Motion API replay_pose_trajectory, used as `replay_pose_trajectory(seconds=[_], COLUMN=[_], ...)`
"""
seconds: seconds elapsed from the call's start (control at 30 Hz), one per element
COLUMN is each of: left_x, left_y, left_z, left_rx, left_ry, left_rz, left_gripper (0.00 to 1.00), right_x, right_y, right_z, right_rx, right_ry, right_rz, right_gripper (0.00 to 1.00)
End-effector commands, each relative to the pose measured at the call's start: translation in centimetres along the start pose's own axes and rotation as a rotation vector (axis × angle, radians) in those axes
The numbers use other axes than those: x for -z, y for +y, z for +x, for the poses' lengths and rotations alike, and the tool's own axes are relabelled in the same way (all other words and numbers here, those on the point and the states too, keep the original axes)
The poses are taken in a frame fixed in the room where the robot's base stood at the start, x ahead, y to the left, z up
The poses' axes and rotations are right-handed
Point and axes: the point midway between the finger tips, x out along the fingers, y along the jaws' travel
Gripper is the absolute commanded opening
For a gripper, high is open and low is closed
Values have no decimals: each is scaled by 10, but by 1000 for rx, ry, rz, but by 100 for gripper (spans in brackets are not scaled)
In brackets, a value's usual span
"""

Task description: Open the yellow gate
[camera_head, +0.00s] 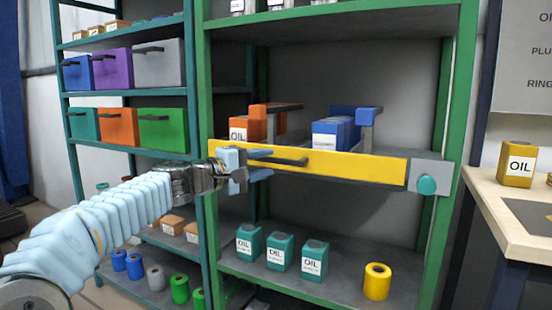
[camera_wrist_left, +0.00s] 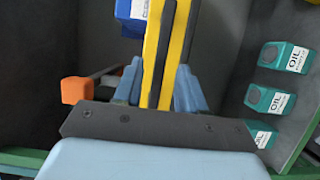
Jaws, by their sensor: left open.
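The yellow gate (camera_head: 360,167) is a long bar lying across the front of the green shelf unit, closed across the opening. A dark handle (camera_head: 293,161) sits on its left part. My left gripper (camera_head: 262,164) is open at the left end of the handle. In the left wrist view, the gate (camera_wrist_left: 182,30) and the dark handle (camera_wrist_left: 165,45) run between the two spread fingers of my left gripper (camera_wrist_left: 158,82). Whether a finger touches the handle, I cannot tell. My right gripper is not in view.
A grey plate with a teal knob (camera_head: 427,185) is at the gate's right end. Orange (camera_head: 238,130) and blue (camera_head: 326,133) oil containers stand behind the gate. Teal oil containers (camera_head: 280,253) and a yellow roll (camera_head: 377,281) are on the shelf below. A table (camera_head: 510,205) is at right.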

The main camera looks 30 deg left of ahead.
Motion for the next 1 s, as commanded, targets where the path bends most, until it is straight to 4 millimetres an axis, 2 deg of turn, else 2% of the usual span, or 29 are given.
replay_pose_trajectory(seconds=[0.1,0.23,0.6,0.87,1.0], left_x=[0,0,0,0,0], left_y=[1,1,0,-1,-1], left_z=[22,37,43,43,43], left_rx=[1,1,1,1,1], left_ry=[-2,0,0,0,0], left_rz=[-2,-1,0,0,0], left_gripper=[40,40,40,2,0], right_x=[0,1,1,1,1], right_y=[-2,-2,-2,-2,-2], right_z=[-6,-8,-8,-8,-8], right_rx=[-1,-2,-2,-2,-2], right_ry=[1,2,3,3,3], right_rz=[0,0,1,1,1], right_gripper=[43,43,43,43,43])
